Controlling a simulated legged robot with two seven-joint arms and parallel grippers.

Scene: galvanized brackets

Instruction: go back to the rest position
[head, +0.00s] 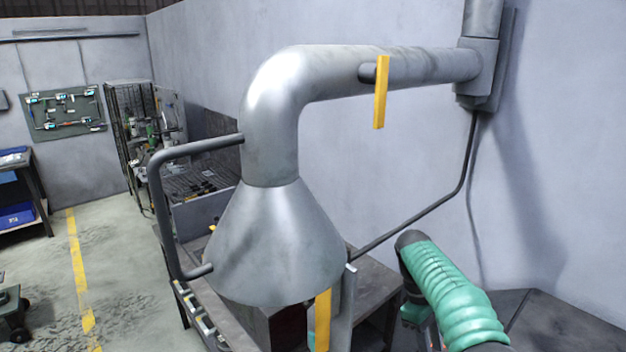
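Neither of my grippers shows in the head view, so I cannot see whether they hold anything. I can make out no galvanized brackets. A large grey metal fume hood (275,245) fills the middle of the view, with its thick pipe (325,72) bending right to the wall. The hood hides much of the workbench (368,300) behind and below it.
A green ribbed cylindrical part (450,290) with a dark end rises at lower right. A dark bent handle (160,205) juts left from the hood. A tool board (62,112) hangs on the far wall. Open floor (120,255) with a yellow line lies left.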

